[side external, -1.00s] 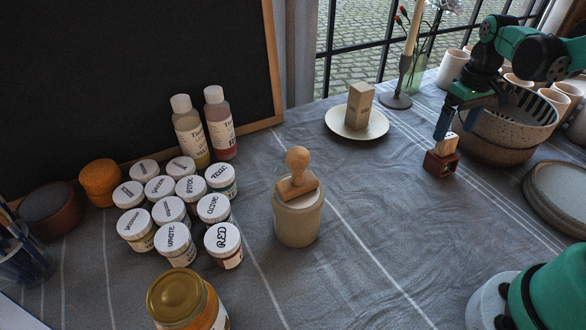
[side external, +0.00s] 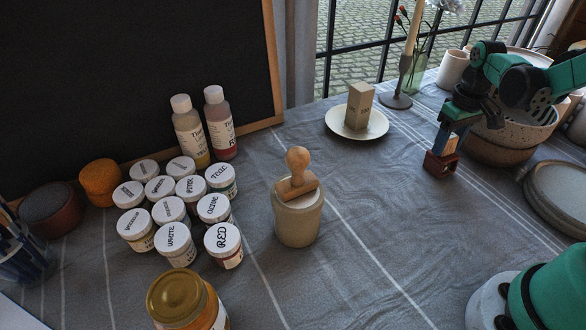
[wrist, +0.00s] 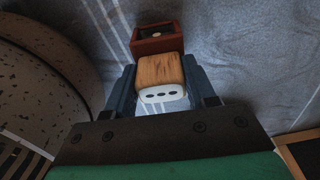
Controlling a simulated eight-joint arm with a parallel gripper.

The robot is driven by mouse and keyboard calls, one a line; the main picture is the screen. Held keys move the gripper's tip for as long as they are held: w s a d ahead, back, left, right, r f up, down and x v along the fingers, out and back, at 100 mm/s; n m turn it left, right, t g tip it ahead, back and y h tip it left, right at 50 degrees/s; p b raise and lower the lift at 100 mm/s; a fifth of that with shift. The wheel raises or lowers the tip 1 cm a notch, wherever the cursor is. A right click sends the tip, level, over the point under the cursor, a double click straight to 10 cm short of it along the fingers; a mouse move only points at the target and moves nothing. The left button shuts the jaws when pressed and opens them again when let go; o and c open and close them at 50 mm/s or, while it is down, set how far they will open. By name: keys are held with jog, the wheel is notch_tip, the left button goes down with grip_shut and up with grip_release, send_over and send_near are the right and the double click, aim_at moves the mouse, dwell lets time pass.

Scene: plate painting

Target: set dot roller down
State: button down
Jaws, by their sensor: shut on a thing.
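The dot roller (wrist: 160,76) appears as a wooden block with a white end marked by three dark dots, between my fingers in the wrist view. In the side view its pale wooden part (side external: 451,144) shows just above a red-brown open box (side external: 440,164). My gripper (side external: 444,148) points down, shut on the wooden block. The box also shows just beyond the block in the wrist view (wrist: 158,46), with a small pale spot in its dark inside. I cannot tell whether block and box touch.
A speckled bowl (side external: 505,145) stands close on the right, with stacked plates (side external: 560,196) nearer the front. A white saucer (side external: 343,131) holds a square block (side external: 359,105). A wooden stamp (side external: 297,175) sits on a jar (side external: 297,222). The cloth front of the box is clear.

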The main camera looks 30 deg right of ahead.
jog(key=shift+r, duration=0.1)
notch_tip(320, 180, up, 19)
jog(key=w+a+f, duration=0.4)
jog(key=w+a, duration=0.7)
jog(key=w+a+f+n+t, duration=0.15)
jog(key=a+f, duration=0.25)
jog(key=a, duration=0.5)
jog(key=w+a+f, duration=0.3)
jog(key=a+f, duration=0.1)
jog(key=a, duration=0.4)
jog(key=f, duration=0.6)
jog(key=shift+s+f, duration=0.1)
jog(key=shift+s, duration=0.15)
jog(key=shift+f, duration=0.35)
jog(key=shift+f, duration=0.1)
